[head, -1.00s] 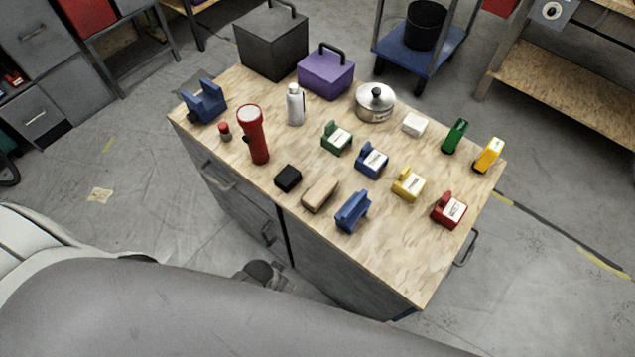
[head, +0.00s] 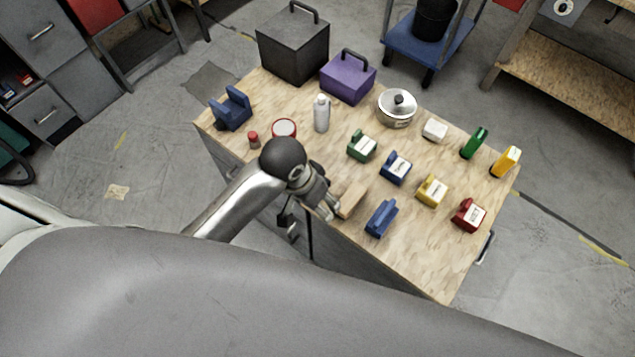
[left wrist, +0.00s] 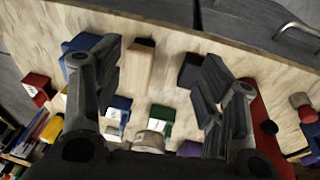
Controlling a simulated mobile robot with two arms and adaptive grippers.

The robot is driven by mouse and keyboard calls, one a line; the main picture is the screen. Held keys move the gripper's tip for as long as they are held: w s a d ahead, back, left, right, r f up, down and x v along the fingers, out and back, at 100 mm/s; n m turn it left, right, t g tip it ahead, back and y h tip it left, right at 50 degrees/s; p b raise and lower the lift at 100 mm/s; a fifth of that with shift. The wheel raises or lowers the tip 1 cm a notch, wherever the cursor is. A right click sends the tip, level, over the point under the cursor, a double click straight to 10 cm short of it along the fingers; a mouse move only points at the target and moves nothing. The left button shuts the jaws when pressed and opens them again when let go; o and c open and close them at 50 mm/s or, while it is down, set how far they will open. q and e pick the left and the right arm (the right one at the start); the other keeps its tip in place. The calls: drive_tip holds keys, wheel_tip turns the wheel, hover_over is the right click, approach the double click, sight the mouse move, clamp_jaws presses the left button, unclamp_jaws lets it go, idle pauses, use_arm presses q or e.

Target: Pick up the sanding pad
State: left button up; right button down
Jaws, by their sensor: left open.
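My left gripper (head: 325,205) is open and empty above the front edge of the cabinet top. In the left wrist view its fingers (left wrist: 160,60) stand wide apart. Between them a tan block (left wrist: 139,68) and a black block (left wrist: 190,70) lie on the wood. The tan block (head: 351,196) is partly behind the gripper in the head view, where the black block is hidden. A blue ridged tool (head: 382,218) lies right of the gripper; in the left wrist view a finger partly covers it (left wrist: 78,46). I cannot tell for certain which is the sanding pad.
A red flashlight (head: 285,126) stands left of the gripper, mostly hidden by my arm. A silver bottle (head: 321,114), a pot (head: 397,107) and several coloured tape-like items, such as a green one (head: 362,146), stand behind. The wooden top (head: 430,262) is bare at the front right.

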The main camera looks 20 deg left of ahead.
use_arm(q)
drive_tip(key=w+a+g+y, duration=0.2)
drive_tip(key=w, duration=0.7)
wheel_tip(320, 180, down, 5)
drive_tip(key=shift+s+a+r, duration=0.1)
drive_tip(key=shift+s+a, duration=0.05)
drive_tip(key=shift+f, duration=0.6)
drive_tip(key=shift+w+a+f+p, duration=0.1)
drive_tip(key=shift+w+f+p, duration=0.15)
drive_tip(key=shift+f, duration=0.8)
drive_tip(key=shift+w+a+f+p, duration=0.1)
drive_tip(key=shift+f+p, duration=0.1)
drive_tip(key=shift+f, duration=0.85)
use_arm(e)
drive_tip(key=shift+w+a+r, duration=0.2)
drive_tip(key=shift+a+r, duration=0.15)
drive_tip(key=shift+r, duration=0.1)
use_arm(q)
drive_tip(key=shift+c, duration=0.2)
drive_tip(key=c, duration=1)
use_arm(e)
drive_tip(key=shift+a, duration=0.25)
